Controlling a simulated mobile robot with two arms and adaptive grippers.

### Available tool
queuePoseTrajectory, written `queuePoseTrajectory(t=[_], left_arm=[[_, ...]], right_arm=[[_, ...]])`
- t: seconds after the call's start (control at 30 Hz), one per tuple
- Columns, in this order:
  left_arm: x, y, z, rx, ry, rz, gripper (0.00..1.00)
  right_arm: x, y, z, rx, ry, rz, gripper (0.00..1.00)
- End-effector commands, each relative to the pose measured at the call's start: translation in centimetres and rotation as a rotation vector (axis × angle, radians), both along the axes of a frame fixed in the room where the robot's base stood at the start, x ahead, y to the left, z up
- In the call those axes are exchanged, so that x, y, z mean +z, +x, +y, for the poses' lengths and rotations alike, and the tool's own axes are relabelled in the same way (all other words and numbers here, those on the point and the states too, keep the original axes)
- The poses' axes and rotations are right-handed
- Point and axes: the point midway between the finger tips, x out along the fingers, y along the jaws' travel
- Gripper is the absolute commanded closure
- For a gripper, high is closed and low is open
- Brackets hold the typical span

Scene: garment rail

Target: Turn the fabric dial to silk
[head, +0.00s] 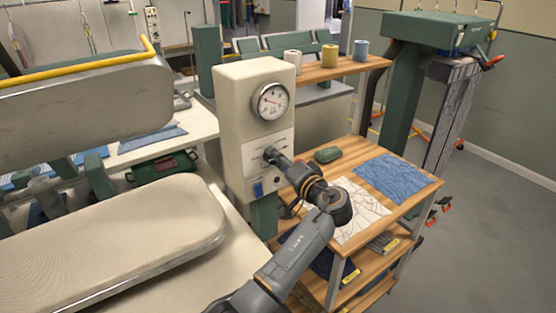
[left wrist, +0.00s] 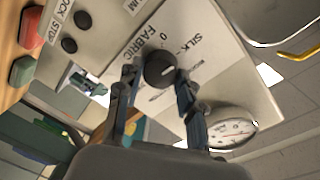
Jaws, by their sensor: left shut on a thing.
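The fabric dial (left wrist: 158,70) is a dark round knob on the white panel of a cream control box (head: 228,88). My left gripper (head: 272,156) is at that panel in the head view, where it hides most of the dial. In the left wrist view my left gripper (left wrist: 160,76) has one finger on each side of the dial and is shut on it. A short pale mark shows on the knob's face, toward the right finger. The word SILK (left wrist: 186,50) is printed right of and above the dial in this tilted view, with FABRIC above it. My right gripper is not in view.
A round gauge (head: 270,102) sits above the panel. Red and green buttons (left wrist: 22,70) show in the left wrist view. A wooden table (head: 415,184) with fabric pieces stands right of the box. A padded press (head: 110,235) fills the left.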

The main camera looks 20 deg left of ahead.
Motion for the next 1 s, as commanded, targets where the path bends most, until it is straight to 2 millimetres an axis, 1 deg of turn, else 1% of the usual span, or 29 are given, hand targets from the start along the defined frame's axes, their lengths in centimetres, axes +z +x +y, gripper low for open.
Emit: queuePoseTrajectory(t=[0.03,0.07,0.1,0.13,0.17,0.7,0.87,1.0], left_arm=[[0.3,0.1,0.1,0.000,0.001,-0.005,0.94],[0.3,0.0,0.1,0.000,0.001,-0.005,0.57],[0.3,0.0,0.1,0.000,0.001,-0.005,0.48],[0.3,0.0,0.1,0.000,0.001,-0.005,0.42],[0.2,0.0,0.1,0.000,0.001,-0.005,0.39],[0.0,0.0,0.0,0.000,-0.014,-0.019,0.39],[-0.1,0.0,0.0,0.000,-0.086,-0.112,0.39],[-0.1,-0.1,0.1,-0.001,-0.191,-0.247,0.39]], right_arm=[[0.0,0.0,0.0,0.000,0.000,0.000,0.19],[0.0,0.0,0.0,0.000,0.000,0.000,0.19],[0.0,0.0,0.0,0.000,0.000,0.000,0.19],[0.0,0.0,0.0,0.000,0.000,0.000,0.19],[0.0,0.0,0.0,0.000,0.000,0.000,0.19],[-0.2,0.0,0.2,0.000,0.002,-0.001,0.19],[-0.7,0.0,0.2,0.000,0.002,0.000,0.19],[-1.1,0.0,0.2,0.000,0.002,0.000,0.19]])
